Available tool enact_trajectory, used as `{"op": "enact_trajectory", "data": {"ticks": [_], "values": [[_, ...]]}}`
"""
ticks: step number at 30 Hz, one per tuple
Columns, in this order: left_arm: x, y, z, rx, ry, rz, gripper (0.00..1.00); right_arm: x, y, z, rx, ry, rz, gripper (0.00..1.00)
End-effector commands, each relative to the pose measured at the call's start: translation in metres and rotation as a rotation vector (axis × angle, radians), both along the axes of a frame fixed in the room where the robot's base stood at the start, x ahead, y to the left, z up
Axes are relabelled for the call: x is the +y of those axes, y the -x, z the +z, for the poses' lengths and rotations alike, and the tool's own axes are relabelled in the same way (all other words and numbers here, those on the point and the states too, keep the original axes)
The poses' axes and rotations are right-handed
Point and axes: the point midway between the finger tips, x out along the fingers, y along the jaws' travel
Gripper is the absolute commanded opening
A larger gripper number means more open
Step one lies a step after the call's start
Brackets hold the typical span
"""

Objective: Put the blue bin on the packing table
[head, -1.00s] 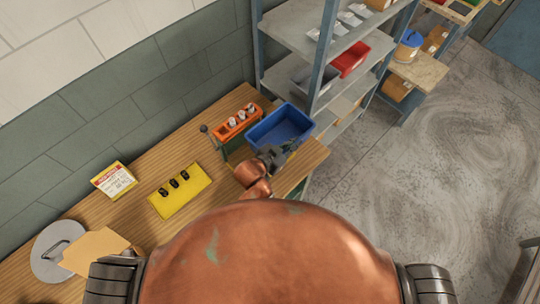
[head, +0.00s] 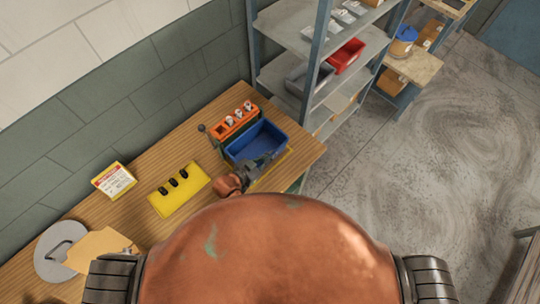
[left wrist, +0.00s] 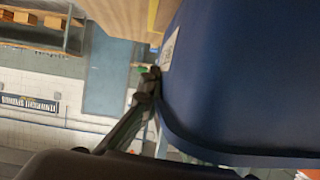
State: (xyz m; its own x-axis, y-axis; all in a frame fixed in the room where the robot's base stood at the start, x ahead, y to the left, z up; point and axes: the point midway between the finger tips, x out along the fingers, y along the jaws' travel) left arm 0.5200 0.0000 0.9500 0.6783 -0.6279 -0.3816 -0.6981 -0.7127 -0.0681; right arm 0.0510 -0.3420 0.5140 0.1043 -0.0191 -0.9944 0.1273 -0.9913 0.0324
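The blue bin (head: 257,141) is upright and looks empty, over the right end of the wooden table (head: 136,163). A yellow edge shows on the table beside it. I cannot tell whether the bin rests on the table or hangs just above it. My left gripper (head: 248,172) is at the bin's near wall and appears shut on it. In the left wrist view the blue bin (left wrist: 240,75) fills the right side, with a gripper finger (left wrist: 146,92) against its edge by a white label. The other finger is hidden. My right gripper is out of view.
An orange holder (head: 235,120) stands right behind the bin. A yellow mat with black pieces (head: 180,190), a sign card (head: 114,180) and a grey round lid (head: 55,252) lie further left. A metal shelf (head: 290,33) with a red bin (head: 346,56) stands beyond the table's end.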

Motion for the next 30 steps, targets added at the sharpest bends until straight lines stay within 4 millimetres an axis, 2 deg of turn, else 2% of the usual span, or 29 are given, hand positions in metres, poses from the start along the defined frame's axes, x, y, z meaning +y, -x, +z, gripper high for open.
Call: {"op": "enact_trajectory", "data": {"ticks": [8,17,27,30], "values": [[-0.0004,-0.0006,-0.0014,-0.002,0.001,-0.001,0.00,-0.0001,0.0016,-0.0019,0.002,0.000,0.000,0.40],[-0.0001,-0.0001,-0.0020,0.000,0.000,0.000,0.22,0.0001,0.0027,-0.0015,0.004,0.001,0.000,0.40],[-0.0001,-0.0001,0.0020,0.000,0.000,0.000,0.22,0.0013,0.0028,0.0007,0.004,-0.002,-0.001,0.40],[0.0080,0.0079,0.0031,0.002,-0.002,0.002,0.22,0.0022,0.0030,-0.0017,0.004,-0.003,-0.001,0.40]]}}
